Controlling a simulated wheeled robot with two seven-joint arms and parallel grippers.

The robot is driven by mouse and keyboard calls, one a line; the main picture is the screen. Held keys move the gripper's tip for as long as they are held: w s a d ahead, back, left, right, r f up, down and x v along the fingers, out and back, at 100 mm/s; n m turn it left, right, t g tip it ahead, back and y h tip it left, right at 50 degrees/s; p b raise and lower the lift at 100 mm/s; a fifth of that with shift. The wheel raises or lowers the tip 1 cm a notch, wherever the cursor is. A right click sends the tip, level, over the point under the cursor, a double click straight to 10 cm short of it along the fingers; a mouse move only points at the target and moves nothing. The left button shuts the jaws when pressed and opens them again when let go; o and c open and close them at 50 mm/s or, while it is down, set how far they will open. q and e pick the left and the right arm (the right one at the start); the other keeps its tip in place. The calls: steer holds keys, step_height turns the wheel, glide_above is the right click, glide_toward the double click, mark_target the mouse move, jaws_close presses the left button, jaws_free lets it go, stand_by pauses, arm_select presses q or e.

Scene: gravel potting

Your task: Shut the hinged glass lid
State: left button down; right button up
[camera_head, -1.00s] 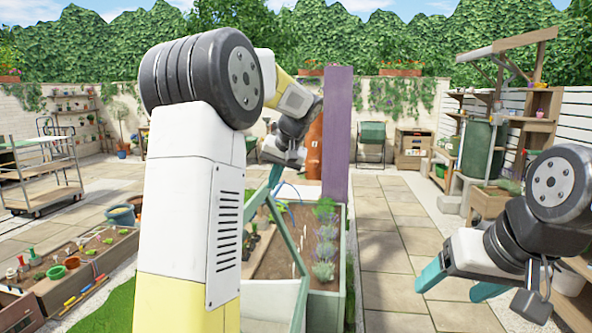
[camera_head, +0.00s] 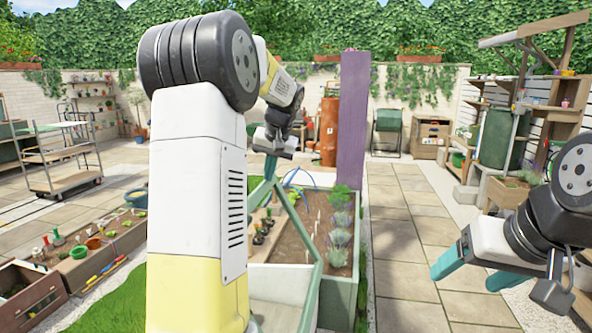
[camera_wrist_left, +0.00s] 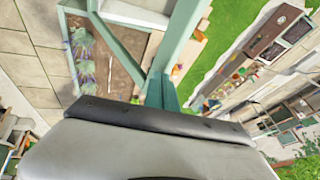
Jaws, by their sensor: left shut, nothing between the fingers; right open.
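The hinged glass lid (camera_head: 299,225) has a pale green frame and stands raised and tilted over the planting bed (camera_head: 342,292) in the head view. Its frame also shows in the left wrist view (camera_wrist_left: 184,38). My left gripper (camera_head: 268,168) is shut and empty, with its teal fingers at the lid's upper corner. In the left wrist view its fingers (camera_wrist_left: 160,92) overlap the lid frame; I cannot tell whether they touch. My left arm hides the lid's left part. My right gripper (camera_head: 468,277) is open and empty at the right, away from the lid.
The bed holds soil, lavender-like plants (camera_head: 339,238) and small pots. A purple post (camera_head: 352,130) rises behind it. A low planter (camera_head: 100,255) with tools and pots lies at left, beside a cart (camera_head: 62,165). The paved path (camera_head: 405,240) right of the bed is clear.

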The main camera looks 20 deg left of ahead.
arm_select(q)
steer(key=s+a+f+n+h, duration=0.1)
steer(key=a+f+h, duration=0.6)
steer(key=a+f, duration=1.5)
steer(key=shift+s+f+h, duration=0.15)
steer(key=shift+f+h, duration=0.15)
steer(key=shift+r, duration=0.1)
